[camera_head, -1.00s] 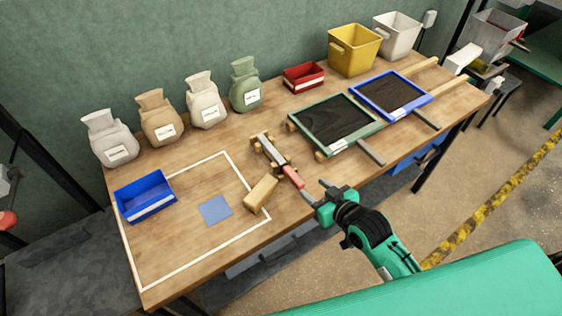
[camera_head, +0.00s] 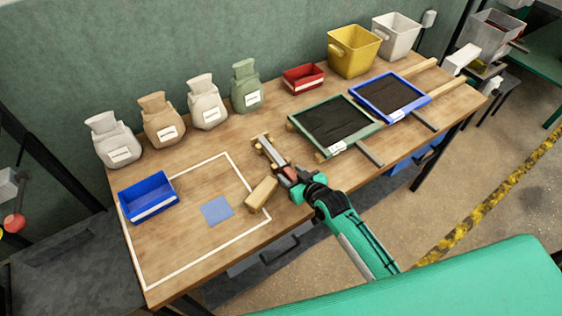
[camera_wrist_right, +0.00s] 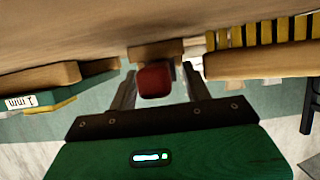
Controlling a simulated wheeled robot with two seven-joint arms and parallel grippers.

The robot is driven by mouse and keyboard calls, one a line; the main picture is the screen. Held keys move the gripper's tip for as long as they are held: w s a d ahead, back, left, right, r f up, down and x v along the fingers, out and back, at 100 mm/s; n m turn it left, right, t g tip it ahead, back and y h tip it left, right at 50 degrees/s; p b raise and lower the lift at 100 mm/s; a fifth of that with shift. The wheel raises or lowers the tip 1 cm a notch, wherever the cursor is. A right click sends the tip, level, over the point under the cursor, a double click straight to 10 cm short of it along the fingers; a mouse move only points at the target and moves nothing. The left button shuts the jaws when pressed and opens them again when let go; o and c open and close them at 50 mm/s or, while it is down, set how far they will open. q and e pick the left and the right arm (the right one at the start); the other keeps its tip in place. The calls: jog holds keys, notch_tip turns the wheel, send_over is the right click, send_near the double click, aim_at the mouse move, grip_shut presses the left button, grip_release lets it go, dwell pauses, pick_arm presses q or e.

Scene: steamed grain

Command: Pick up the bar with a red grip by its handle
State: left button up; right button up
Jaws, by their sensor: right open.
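The bar with a red grip (camera_head: 273,154) lies on wooden rests on the table, its grey part pointing to the back left. Its red grip is partly hidden by my right gripper (camera_head: 288,179) in the head view. In the right wrist view, the end of the red grip (camera_wrist_right: 154,81) shows between the two fingers of my right gripper (camera_wrist_right: 160,90). The fingers are open, one on each side, with visible gaps to the grip. My left gripper is in neither view.
A wooden block (camera_head: 261,194) lies close to the left of my right gripper. A green-framed sieve (camera_head: 371,127) and a blue-framed sieve (camera_head: 428,100) lie to the right. A blue bin (camera_head: 150,206) stands at the left. Several sacks line the back.

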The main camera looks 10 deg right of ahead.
jog(key=shift+w+a+f, duration=0.1)
jog(key=shift+w+f, duration=0.05)
jog(key=shift+w, duration=0.15)
jog(key=shift+c, duration=0.2)
grip_shut()
